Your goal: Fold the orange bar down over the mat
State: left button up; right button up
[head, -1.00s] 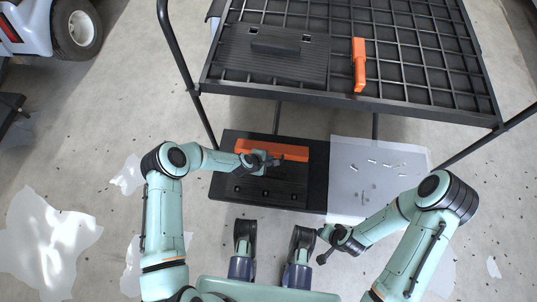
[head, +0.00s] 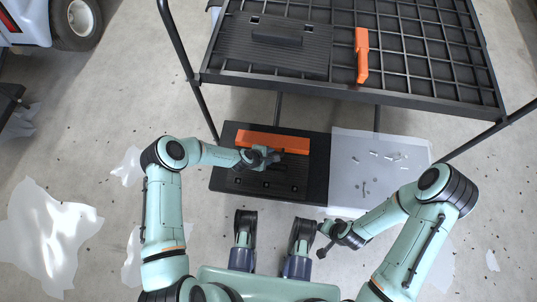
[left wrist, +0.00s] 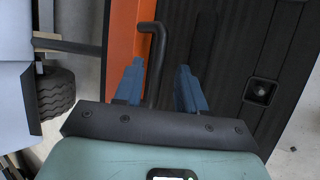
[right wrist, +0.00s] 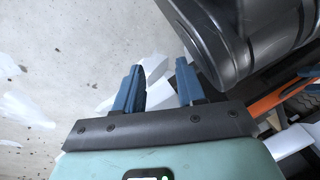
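The orange bar (head: 272,142) lies along the far side of the black mat (head: 228,180) on the floor. It also shows at the left in the left wrist view (left wrist: 122,40). A bent black handle (left wrist: 153,65) stands out beside the bar. My left gripper (head: 272,158) is over the mat, just on the near side of the bar. In the left wrist view its blue fingers (left wrist: 158,85) are apart, with the handle between them and not clamped. My right gripper (head: 328,248) hangs low at the right, away from the mat. Its fingers (right wrist: 156,85) are apart and empty.
A black grid roof (head: 430,60) on posts stands beyond the mat, carrying a dark panel (head: 235,50) and another orange piece (head: 362,55). A pale sheet (head: 350,190) with small scattered bits lies right of the mat. A white vehicle wheel (head: 82,18) is at the far left.

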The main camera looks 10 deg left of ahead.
pick_arm(q)
jog(key=shift+r, duration=0.15)
pick_arm(e)
jog(key=shift+w+r, duration=0.1)
pick_arm(q)
jog(key=p+v, duration=0.2)
jog(key=v, duration=0.4)
jog(key=shift+a+r+p, duration=0.1)
jog(key=shift+p, duration=0.2)
pick_arm(e)
jog(key=w+r+t, duration=0.2)
jog(key=w+r, duration=0.2)
pick_arm(q)
jog(key=p+v, duration=0.2)
jog(key=v, duration=0.5)
jog(key=shift+s, duration=0.2)
pick_arm(e)
jog(key=shift+g+y, duration=0.3)
jog(key=shift+g, duration=0.5)
jog(key=s+a+r, duration=0.2)
jog(key=s, duration=0.1)
jog(key=shift+s+a+r, duration=0.25)
jog(key=shift+a, duration=0.1)
